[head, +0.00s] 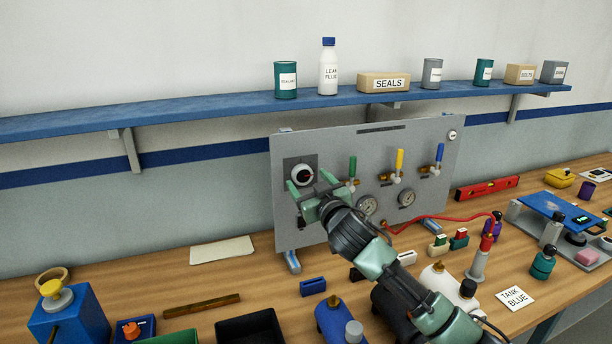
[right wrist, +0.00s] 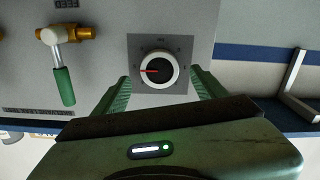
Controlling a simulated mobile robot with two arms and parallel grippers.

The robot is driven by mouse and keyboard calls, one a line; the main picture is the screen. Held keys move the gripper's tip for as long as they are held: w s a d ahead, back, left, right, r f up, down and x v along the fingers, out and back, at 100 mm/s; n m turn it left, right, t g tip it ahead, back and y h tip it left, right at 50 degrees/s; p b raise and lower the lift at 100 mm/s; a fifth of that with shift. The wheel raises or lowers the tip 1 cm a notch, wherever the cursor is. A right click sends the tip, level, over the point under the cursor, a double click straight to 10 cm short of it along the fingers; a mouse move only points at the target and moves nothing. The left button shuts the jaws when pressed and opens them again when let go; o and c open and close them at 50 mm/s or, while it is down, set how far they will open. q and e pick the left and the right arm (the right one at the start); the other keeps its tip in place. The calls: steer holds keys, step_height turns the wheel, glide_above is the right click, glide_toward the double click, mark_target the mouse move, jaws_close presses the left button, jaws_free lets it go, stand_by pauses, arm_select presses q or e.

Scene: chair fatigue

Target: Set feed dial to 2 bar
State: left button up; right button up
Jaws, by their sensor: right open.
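The feed dial (head: 302,174) is a round knob with a white rim and black face on a dark square plate at the left of the grey panel (head: 330,215). It also shows in the right wrist view (right wrist: 158,69), where a red pointer points left; the scale marks are too small to read. My right gripper (head: 306,186) is open in front of the dial. In the right wrist view its two green fingers (right wrist: 158,85) stand on either side of the dial, apart from it as far as I can tell. My left gripper is not in view.
Green (head: 352,167), yellow (head: 399,160) and blue (head: 439,153) valve handles stand right of the dial, above two gauges (head: 407,198). A blue shelf (head: 220,108) with containers runs above the panel. The bench holds many items, including a red hose (head: 440,217).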

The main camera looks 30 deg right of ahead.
mark_target(302, 175)
steer(key=shift+x, duration=1.3)
steer(key=shift+s+f, duration=0.1)
steer(key=c, duration=1.4)
steer(key=shift+p, duration=0.3)
